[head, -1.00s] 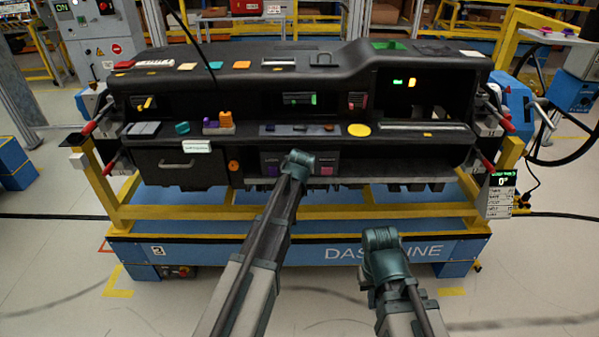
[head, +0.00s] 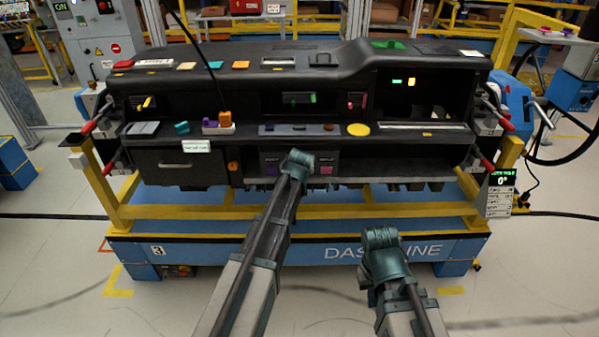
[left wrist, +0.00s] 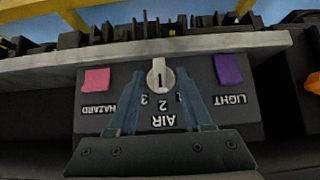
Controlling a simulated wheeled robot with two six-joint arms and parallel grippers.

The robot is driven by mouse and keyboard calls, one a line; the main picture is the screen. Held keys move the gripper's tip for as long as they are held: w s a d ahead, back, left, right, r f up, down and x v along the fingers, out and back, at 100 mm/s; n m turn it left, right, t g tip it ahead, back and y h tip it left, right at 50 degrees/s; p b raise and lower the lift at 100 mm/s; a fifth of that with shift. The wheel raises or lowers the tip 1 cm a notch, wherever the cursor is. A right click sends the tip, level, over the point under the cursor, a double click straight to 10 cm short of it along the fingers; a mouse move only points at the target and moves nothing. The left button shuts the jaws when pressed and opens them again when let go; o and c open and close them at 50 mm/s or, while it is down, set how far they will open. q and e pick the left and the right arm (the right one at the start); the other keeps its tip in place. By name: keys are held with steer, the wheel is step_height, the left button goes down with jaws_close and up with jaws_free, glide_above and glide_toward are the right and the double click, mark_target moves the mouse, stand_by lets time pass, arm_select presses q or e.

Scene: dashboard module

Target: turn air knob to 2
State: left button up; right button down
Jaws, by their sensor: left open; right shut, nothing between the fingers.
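The air knob (left wrist: 159,76) is a pale round knob on a dark panel (left wrist: 240,117), seen upside down in the left wrist view. The marks 1, 2, 3 and the word AIR lie beside it; I cannot tell surely which number it points to. My left gripper (left wrist: 160,84) is open, with one finger on each side of the knob; contact is unclear. In the head view my left gripper (head: 299,162) covers the panel's middle and hides the knob. My right gripper (head: 381,240) is shut and empty, in front of the frame's lower beam.
A pink HAZARD button (left wrist: 96,79) and a purple LIGHT button (left wrist: 228,69) flank the knob. A grey ledge (left wrist: 60,66) runs close along the panel. The black dashboard (head: 230,72) sits on a yellow frame (head: 170,211). Floor in front is clear.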

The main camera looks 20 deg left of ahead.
arm_select(q)
steer(key=p+v, duration=0.9)
steer(key=v, duration=0.4)
steer(key=shift+s+r, duration=0.25)
steer(key=shift+d, duration=0.1)
steer(key=s+d+f+m+g, duration=0.2)
steer(key=s+d+g, duration=0.1)
steer(key=s, duration=0.6)
steer(key=s+d+f+m+g, duration=0.2)
steer(key=s+d, duration=0.4)
steer(key=s, duration=0.3)
steer(key=s+d+f+m+g+h, duration=0.1)
steer(key=s+d+f+m+g, duration=0.1)
steer(key=s+d, duration=0.3)
steer(key=s+m+g, duration=0.1)
steer(key=s, duration=0.3)
steer(key=shift+f+g, duration=0.2)
steer(key=shift+g, duration=0.2)
